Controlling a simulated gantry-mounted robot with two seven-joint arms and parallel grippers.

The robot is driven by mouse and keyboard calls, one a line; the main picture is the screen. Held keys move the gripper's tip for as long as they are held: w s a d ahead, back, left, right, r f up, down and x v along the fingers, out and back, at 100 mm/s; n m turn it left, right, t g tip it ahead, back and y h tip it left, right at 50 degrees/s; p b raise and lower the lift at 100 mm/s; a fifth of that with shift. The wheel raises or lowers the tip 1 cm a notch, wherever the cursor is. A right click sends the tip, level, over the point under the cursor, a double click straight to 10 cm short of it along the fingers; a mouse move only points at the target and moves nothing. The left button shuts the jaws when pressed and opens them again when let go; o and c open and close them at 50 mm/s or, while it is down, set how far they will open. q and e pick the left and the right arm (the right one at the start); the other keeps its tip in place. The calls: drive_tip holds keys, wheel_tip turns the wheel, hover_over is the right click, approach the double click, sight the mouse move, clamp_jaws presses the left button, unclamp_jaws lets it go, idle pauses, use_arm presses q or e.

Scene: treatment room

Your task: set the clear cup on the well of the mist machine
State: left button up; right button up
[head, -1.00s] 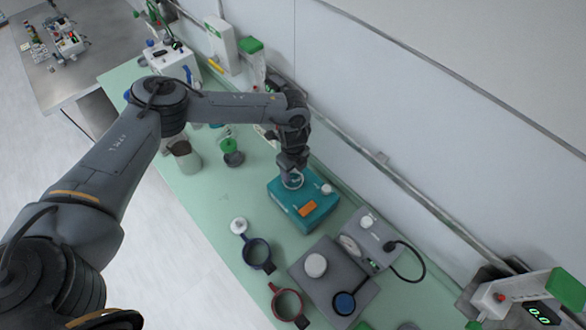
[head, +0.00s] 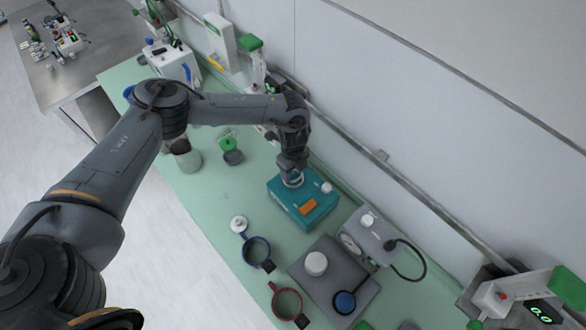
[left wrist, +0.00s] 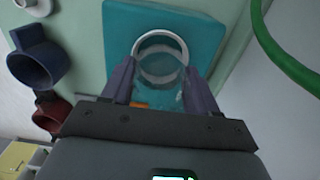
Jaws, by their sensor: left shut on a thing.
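The mist machine (head: 302,215) is a teal box with an orange panel and a white knob, standing on the green bench. The clear cup (left wrist: 162,60) shows as a pale ring with a see-through wall. My left gripper (head: 292,176) is over the far-left part of the machine's top. In the left wrist view its two fingers (left wrist: 161,88) are on either side of the cup, shut on it. The cup is right over or on the teal top. I cannot tell whether it touches the well, which the cup and gripper hide. My right gripper is not in view.
A blue ring holder (head: 257,252) and a red one (head: 287,303) lie in front of the machine. A grey device (head: 330,275) stands to its right. A green-lidded jar (head: 231,152) is to the left. The wall rail runs close behind.

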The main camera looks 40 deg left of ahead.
use_arm(q)
drive_tip(key=shift+f+b, duration=0.45)
drive_tip(key=shift+f, duration=0.4)
idle(0.5)
idle(0.9)
drive_tip(key=o, duration=1.2)
drive_tip(key=shift+r+p, duration=3.45)
drive_tip(key=shift+p, duration=0.1)
